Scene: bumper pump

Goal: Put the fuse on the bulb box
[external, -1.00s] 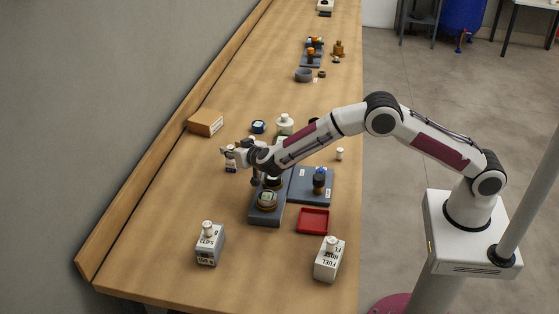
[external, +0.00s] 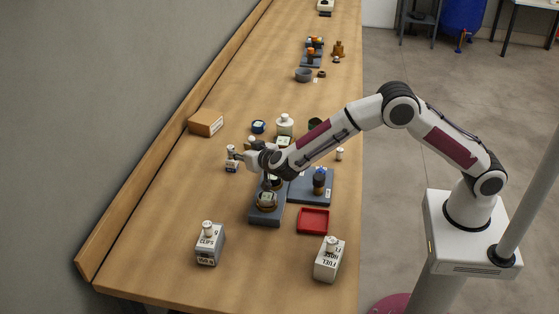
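My gripper (external: 240,154) is over the left part of the bench, pointing left. It is close beside a small white box with a dark label (external: 232,167). A pale knob-like piece (external: 231,150) stands at the top of that box. I cannot tell whether this box is the bulb box, or whether the pale piece is the fuse or part of the box. The gripper's fingertips are too small to tell whether they are open, shut or touching the piece. No fuse can be named with certainty in this view.
Grey fixture plates (external: 265,219) with round parts lie under my arm. A red tray (external: 313,221), a clips box (external: 209,246) and a fuel hose box (external: 329,260) stand nearer. A cardboard box (external: 206,123) is by the back ledge. The left front bench is clear.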

